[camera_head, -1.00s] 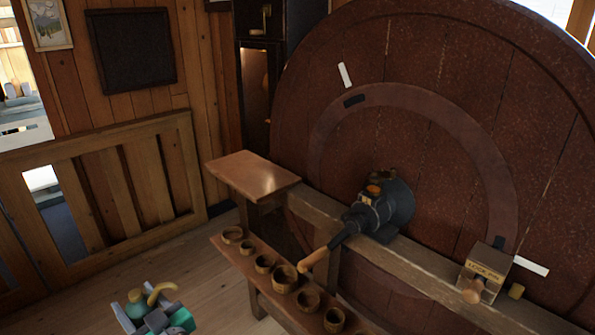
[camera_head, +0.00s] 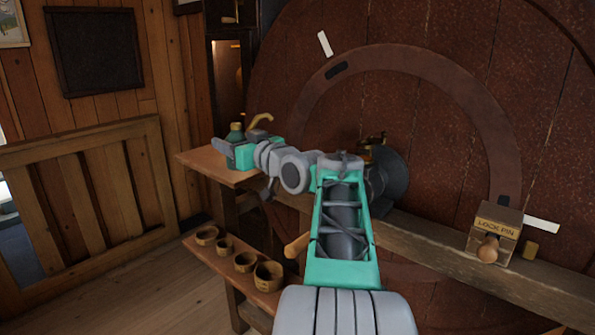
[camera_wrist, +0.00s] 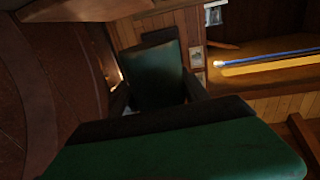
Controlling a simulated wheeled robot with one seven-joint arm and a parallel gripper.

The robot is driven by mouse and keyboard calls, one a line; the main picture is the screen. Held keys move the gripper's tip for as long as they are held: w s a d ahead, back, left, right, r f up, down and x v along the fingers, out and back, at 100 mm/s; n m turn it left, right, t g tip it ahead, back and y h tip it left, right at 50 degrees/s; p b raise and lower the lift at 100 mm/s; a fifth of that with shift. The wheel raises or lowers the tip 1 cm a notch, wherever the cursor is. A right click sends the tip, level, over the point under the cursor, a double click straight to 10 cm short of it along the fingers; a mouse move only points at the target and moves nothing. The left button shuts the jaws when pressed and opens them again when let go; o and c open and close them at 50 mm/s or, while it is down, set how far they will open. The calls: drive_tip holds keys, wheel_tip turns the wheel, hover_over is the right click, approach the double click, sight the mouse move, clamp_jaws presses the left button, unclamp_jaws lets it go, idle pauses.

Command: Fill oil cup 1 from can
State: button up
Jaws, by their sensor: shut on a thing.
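A green oil can (camera_head: 236,132) with a curved brass spout is at my gripper (camera_head: 240,152), beside the dark wheel. My gripper is shut on the can, over the small wooden shelf (camera_head: 195,164); whether the can touches the shelf I cannot tell. In the wrist view a dark green surface (camera_wrist: 190,155), apparently the can, fills the lower part. A brass fitting (camera_head: 374,143) shows at the dark machine (camera_head: 388,180), largely hidden behind my arm. I cannot tell whether it is oil cup 1.
A wooden beam (camera_head: 440,235) carries a box marked LOCK PIN (camera_head: 495,230). Several wooden bowls (camera_head: 244,262) stand on a lower shelf. The large wheel (camera_head: 450,130) is close behind my arm. Floor at lower left is clear.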

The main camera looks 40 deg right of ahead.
drive_tip(key=s+d+r+m+t+h+b, duration=0.2)
drive_tip(key=s+d+m+t, duration=0.1)
drive_tip(key=s+d, duration=0.4)
drive_tip(key=s+d+r+m+t+h+b, duration=0.1)
drive_tip(key=s+d+r+m+t+b, duration=0.1)
drive_tip(key=s+d+m, duration=0.4)
drive_tip(key=shift+s+d+r+t+h, duration=0.25)
drive_tip(key=shift+s+d+t+h, duration=0.15)
drive_tip(key=shift+s+d, duration=0.35)
drive_tip(key=shift+w+d, duration=0.1)
drive_tip(key=shift+w, duration=0.1)
idle(1.8)
drive_tip(key=shift+w+a+r+n+g+y+p, duration=0.35)
drive_tip(key=shift+r+n+g+y+p, duration=0.3)
drive_tip(key=shift+n+g+p, duration=0.6)
drive_tip(key=shift+w+a+r+n+g+y+p, duration=0.4)
drive_tip(key=shift+r+n+g+y+p, duration=0.3)
drive_tip(key=shift+n, duration=1)
drive_tip(key=shift+w+a+r+n+g+y+p, duration=0.4)
drive_tip(key=shift+n+g+y+p, duration=0.4)
drive_tip(key=shift+n+p, duration=0.55)
